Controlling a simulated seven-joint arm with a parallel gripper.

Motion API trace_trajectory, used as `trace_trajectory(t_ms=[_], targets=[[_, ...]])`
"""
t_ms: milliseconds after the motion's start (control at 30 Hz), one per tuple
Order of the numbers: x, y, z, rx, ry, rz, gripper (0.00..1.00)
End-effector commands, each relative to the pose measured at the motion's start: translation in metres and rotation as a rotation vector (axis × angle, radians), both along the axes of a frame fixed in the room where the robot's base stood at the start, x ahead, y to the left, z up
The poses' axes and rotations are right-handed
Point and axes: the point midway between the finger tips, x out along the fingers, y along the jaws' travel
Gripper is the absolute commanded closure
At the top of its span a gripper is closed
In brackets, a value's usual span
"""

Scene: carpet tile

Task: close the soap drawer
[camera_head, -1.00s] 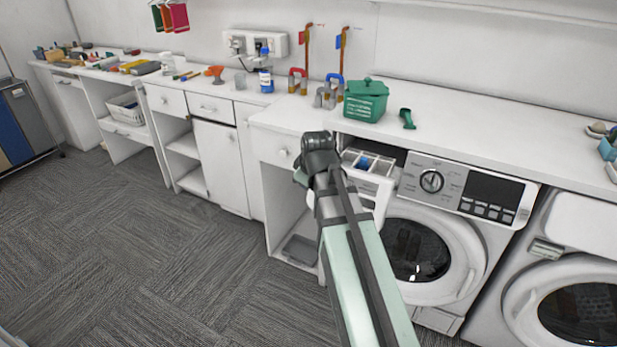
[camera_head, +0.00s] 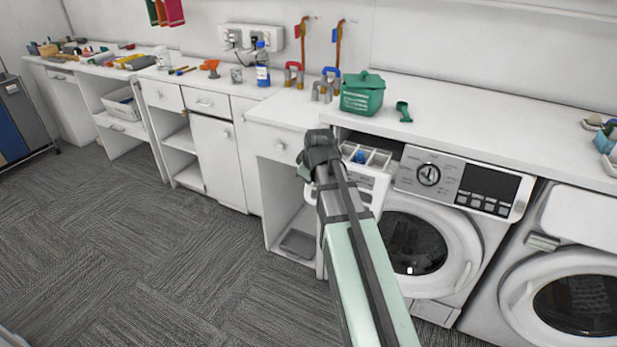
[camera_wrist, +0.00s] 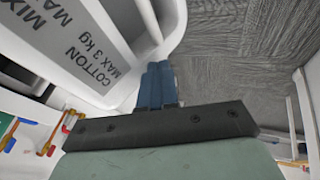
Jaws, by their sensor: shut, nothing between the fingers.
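The soap drawer (camera_head: 381,186) is pulled out of the left washing machine (camera_head: 430,235), at the upper left of its front. Its open compartments show, with a blue patch in one. My gripper (camera_wrist: 157,68) is shut and empty. In the wrist view its blue fingertips are beside the rounded white edge of a part printed with "COTTON MAX 3 kg", which looks like the drawer (camera_wrist: 75,40). I cannot tell whether they touch it. In the head view my wrist is just left of the drawer, in front of the cabinet, and hides the fingertips.
A second washing machine (camera_head: 560,290) stands at the right. The worktop (camera_head: 480,130) above holds a green box (camera_head: 362,95) and a green scoop (camera_head: 403,111). An open cabinet (camera_head: 283,190) is left of the drawer. The carpet floor (camera_head: 130,250) is clear.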

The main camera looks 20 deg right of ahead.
Motion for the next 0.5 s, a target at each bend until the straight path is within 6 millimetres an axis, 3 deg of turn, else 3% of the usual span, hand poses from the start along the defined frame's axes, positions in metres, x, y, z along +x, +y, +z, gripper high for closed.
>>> trace_trajectory(t_ms=[267,500], targets=[[0.024,-0.022,0.000,-0.001,0.001,-0.003,1.00],[0.066,-0.063,0.000,0.000,0.001,-0.003,1.00]])
